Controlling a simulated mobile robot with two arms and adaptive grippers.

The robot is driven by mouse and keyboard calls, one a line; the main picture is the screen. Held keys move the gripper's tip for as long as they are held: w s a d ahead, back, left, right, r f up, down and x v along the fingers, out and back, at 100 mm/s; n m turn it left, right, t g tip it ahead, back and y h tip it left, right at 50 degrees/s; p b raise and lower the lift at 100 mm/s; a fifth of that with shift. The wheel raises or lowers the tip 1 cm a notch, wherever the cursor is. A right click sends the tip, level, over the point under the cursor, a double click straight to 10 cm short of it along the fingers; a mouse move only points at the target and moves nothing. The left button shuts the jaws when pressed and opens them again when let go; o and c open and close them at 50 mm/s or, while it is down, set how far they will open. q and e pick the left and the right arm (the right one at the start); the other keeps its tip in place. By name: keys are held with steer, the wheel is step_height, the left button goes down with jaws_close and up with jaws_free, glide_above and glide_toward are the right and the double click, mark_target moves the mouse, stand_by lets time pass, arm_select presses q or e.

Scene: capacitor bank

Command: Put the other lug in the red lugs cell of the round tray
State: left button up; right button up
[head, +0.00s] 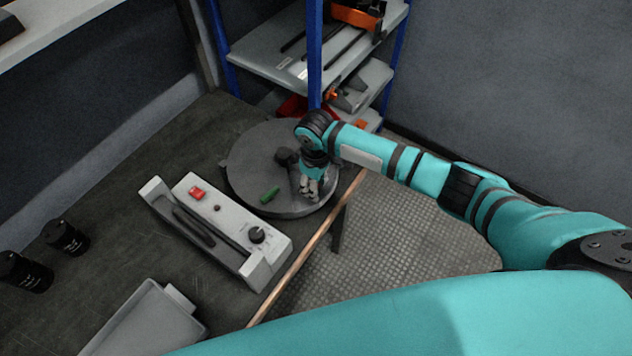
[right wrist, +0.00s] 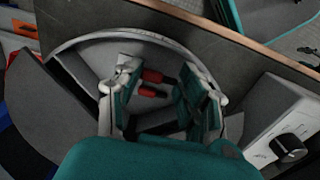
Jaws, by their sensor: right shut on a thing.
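The round tray (head: 245,168) is a grey disc with a dark hub at the back of the bench; its pale rim also shows in the right wrist view (right wrist: 92,37). My right gripper (head: 311,190) is low over the tray's right part. In the right wrist view my right gripper (right wrist: 160,88) has two red lugs between its fingers. The larger red lug (right wrist: 154,76) appears to be the one it is shut on. The other red lug (right wrist: 147,91) lies just beside it in the tray. Contact with the tray floor cannot be told. My left gripper is not in view.
A green piece (head: 270,194) lies in the tray's front part. A grey instrument box (head: 225,222) with a red switch and black knob stands in front of the tray. Black cylinders (head: 67,237), a grey bin (head: 150,322) and a blue-post shelf (head: 314,60) are around.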

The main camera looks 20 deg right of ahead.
steer(key=shift+f, duration=0.25)
steer(key=o, duration=1)
step_height(320, 180, up, 13)
steer(key=shift+r, duration=0.15)
steer(key=shift+a, duration=0.1)
